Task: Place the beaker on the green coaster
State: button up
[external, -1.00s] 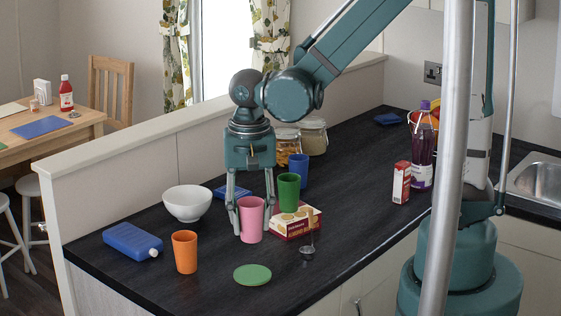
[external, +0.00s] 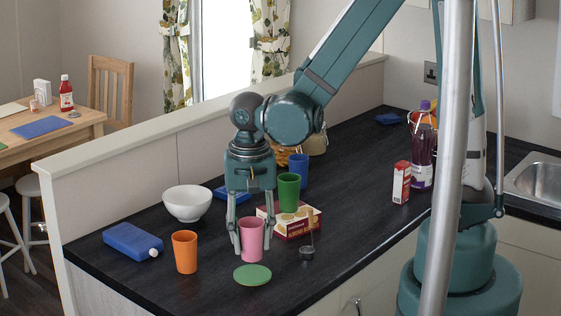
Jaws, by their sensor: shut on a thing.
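My gripper (external: 251,240) is shut on the pink beaker (external: 251,236), with one finger on each side of it. The beaker is upright. In the picture its lower end is right at the far edge of the green coaster (external: 253,275). I cannot tell whether it is held just above the counter or touches it. The coaster lies flat on the dark counter, and nothing is seen standing on it.
An orange cup (external: 185,251) stands left of the coaster. A blue flask (external: 133,241) and a white bowl (external: 187,203) are farther left. A biscuit box (external: 298,222), a green cup (external: 289,193) and a small dark-ended utensil (external: 307,252) are to the right.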

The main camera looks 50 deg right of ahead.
aim_at(252, 251)
jog(key=shift+f, duration=2.05)
jog(key=shift+f+b, duration=0.15)
jog(key=shift+b, duration=0.25)
jog(key=o, duration=0.9)
jog(key=shift+r, duration=0.3)
jog(key=shift+r+p, duration=0.8)
jog(key=shift+r, duration=5.05)
jog(key=shift+r, duration=0.1)
